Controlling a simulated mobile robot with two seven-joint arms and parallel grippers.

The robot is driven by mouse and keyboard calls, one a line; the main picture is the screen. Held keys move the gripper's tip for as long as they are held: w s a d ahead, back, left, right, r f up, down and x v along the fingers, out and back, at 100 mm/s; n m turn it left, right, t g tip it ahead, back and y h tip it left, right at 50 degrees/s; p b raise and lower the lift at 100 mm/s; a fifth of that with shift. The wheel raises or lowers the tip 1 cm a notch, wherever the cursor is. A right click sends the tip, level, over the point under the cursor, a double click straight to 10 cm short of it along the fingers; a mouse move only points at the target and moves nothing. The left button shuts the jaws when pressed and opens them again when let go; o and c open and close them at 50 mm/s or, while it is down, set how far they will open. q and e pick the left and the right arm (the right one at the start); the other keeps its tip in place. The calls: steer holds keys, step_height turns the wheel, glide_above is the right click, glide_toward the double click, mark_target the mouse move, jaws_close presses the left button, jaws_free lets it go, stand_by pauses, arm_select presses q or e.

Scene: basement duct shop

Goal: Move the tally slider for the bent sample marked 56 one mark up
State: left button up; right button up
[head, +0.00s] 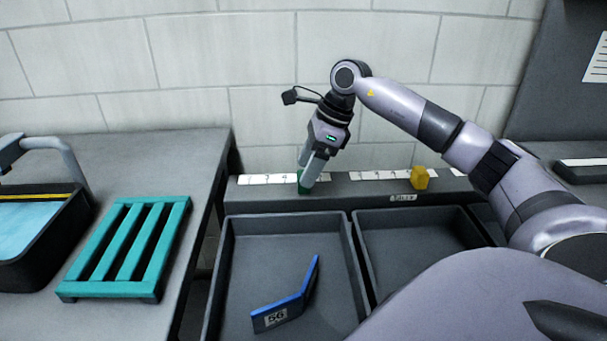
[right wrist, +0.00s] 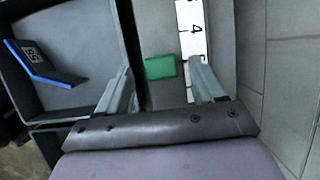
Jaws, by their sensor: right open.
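The bent sample marked 56 (head: 285,306) is a blue bent strip lying in the left grey tray; it also shows in the right wrist view (right wrist: 38,62). A green tally slider (head: 303,188) sits on the white marked scale (head: 262,179) behind that tray. In the right wrist view the green slider (right wrist: 160,67) lies between the fingers, beside the mark 4. My right gripper (head: 313,176) is open around the green slider, pointing down; its fingers partly hide the slider in the head view. It is not clear whether the fingers touch it. My left gripper is not in view.
A yellow slider (head: 420,178) sits on a second scale (head: 380,175) behind the empty right tray (head: 415,212). A teal slatted rack (head: 128,245) and a dark basin (head: 45,235) with blue liquid stand on the left bench. A block wall is close behind the scales.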

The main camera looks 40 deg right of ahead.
steer(key=shift+x, duration=1.45)
jaws_close()
steer(key=shift+s+d, duration=1.15)
steer(key=shift+d, duration=0.25)
steer(key=shift+s+d, duration=0.25)
steer(key=shift+d, duration=0.1)
jaws_free()
steer(key=shift+r, duration=0.1)
steer(key=v, duration=0.7)
